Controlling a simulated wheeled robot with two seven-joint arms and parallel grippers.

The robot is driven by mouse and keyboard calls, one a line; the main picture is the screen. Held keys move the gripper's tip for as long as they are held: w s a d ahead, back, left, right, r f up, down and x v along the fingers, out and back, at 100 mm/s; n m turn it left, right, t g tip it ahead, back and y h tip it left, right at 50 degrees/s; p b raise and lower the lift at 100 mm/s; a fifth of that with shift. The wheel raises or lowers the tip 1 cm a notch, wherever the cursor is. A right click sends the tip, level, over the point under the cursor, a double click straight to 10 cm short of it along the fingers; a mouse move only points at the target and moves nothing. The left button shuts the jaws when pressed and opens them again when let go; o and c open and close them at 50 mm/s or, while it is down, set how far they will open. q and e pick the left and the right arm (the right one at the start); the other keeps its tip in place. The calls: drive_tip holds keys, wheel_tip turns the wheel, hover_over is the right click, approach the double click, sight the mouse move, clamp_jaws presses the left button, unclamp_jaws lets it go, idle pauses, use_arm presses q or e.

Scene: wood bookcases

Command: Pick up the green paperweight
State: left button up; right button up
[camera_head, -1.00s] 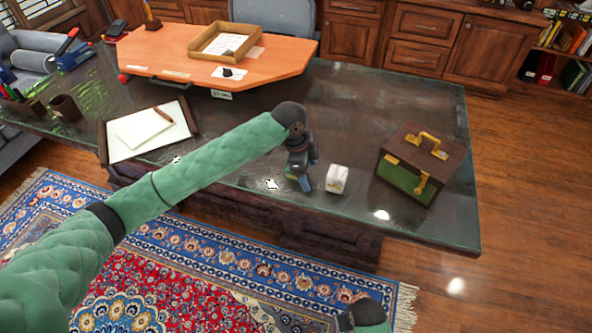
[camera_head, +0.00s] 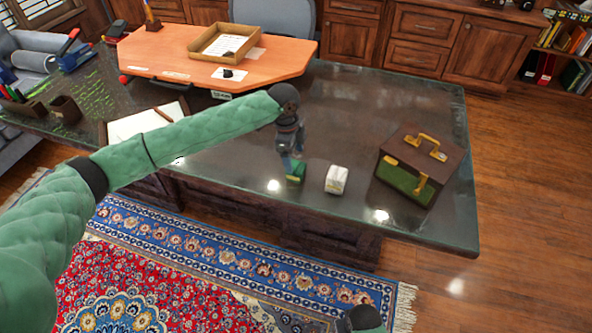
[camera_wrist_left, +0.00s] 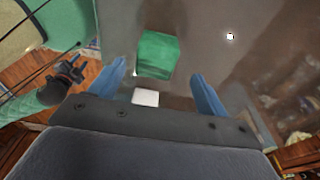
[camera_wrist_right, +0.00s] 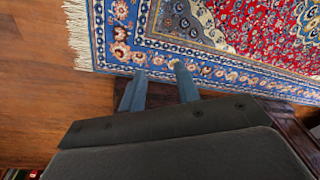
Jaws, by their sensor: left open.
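The green paperweight (camera_head: 297,171) is a small green block on the dark desk top, partly hidden by my left gripper in the head view. In the left wrist view the green paperweight (camera_wrist_left: 157,56) lies ahead of and between the two blue fingers, with gaps at both sides. My left gripper (camera_head: 292,163) is above and beside it, open and empty. The fingers also show in the left wrist view (camera_wrist_left: 160,78). My right gripper shows in the right wrist view (camera_wrist_right: 157,76), fingers apart with nothing between them, over the rug.
A white block (camera_head: 337,180) stands just right of the paperweight. A brown and green case (camera_head: 420,165) with gold handles is further right. A paper tray (camera_head: 146,122) lies left under my arm. An orange raised top (camera_head: 215,55) is at the back.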

sight(296, 166)
use_arm(q)
drive_tip(key=f, duration=0.1)
drive_tip(key=f+p, duration=0.2)
drive_tip(key=f, duration=0.1)
drive_tip(key=shift+s+d, duration=0.3)
drive_tip(key=shift+s, duration=0.1)
drive_tip(key=shift+f, duration=0.4)
use_arm(e)
wheel_tip(296, 166, down, 9)
drive_tip(key=s+d, duration=0.1)
drive_tip(key=s, duration=0.1)
drive_tip(key=shift+d, duration=0.25)
use_arm(q)
drive_tip(key=shift+c, duration=0.5)
use_arm(e)
drive_tip(key=shift+s+r, duration=0.1)
use_arm(q)
drive_tip(key=c, duration=1.3)
drive_tip(key=shift+r, duration=0.1)
use_arm(e)
drive_tip(key=shift+s, duration=0.1)
